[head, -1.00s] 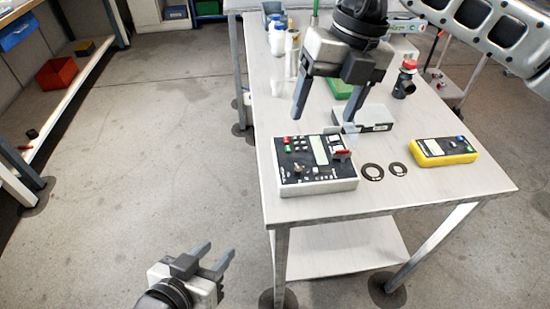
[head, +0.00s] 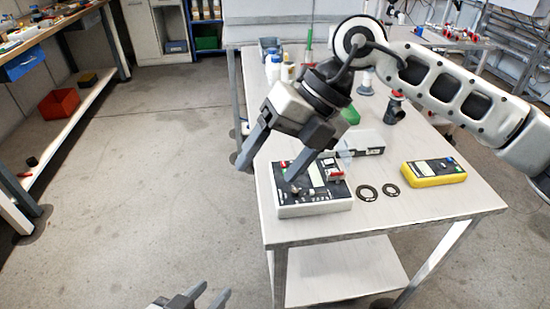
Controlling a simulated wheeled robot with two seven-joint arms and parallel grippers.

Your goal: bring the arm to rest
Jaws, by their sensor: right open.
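My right gripper (head: 268,170) is open and empty, hanging over the front left part of the table. Its fingers point down and left, one past the table's left edge and one in front of the control box. The white control box (head: 315,207) with a dark panel lies on the table, partly hidden by that finger. My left gripper (head: 208,296) is low at the bottom edge of the view, left of the table. Its two fingers are apart with nothing seen between them, and its body is mostly cut off.
A red bin (head: 59,103) sits on a left shelf. The floor between is clear.

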